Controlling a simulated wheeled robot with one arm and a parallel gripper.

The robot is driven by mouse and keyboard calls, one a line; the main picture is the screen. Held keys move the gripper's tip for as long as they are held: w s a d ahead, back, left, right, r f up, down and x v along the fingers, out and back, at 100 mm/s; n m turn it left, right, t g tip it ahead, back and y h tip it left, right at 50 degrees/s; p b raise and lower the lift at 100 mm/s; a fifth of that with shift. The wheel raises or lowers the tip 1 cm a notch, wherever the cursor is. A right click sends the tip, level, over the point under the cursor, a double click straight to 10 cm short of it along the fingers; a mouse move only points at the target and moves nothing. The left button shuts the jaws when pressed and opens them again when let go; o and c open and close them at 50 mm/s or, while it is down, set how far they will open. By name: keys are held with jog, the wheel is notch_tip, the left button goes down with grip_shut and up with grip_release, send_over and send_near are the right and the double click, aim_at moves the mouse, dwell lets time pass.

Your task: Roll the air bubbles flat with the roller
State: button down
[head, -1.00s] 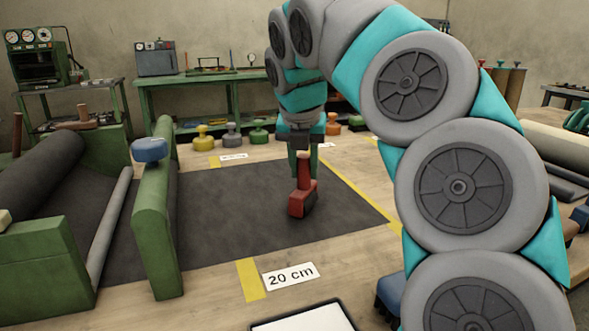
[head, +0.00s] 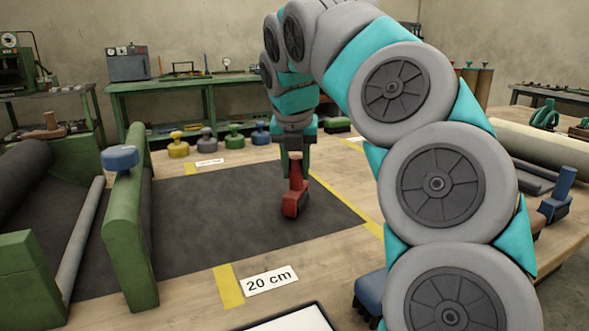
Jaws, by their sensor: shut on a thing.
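My gripper (head: 295,162) is shut on the upright handle of a red roller (head: 292,203). The roller's red head is low over the dark grey sheet (head: 220,220), in the sheet's right part. I cannot tell whether it touches the sheet. The sheet lies flat on the wooden table between yellow strips and runs left under a green frame. No air bubbles can be made out on it; part of its far right is hidden behind my arm.
A green frame with a blue knob (head: 121,158) stands at the left, beside a dark roll (head: 35,185). Several coloured knobbed weights (head: 207,140) line the far edge. A "20 cm" label (head: 268,281) and a white tray (head: 290,320) are in front. A blue roller (head: 560,195) stands at right.

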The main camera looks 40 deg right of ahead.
jog(key=shift+r, duration=2.9)
jog(key=shift+r, duration=0.1)
jog(key=shift+r, duration=1.4)
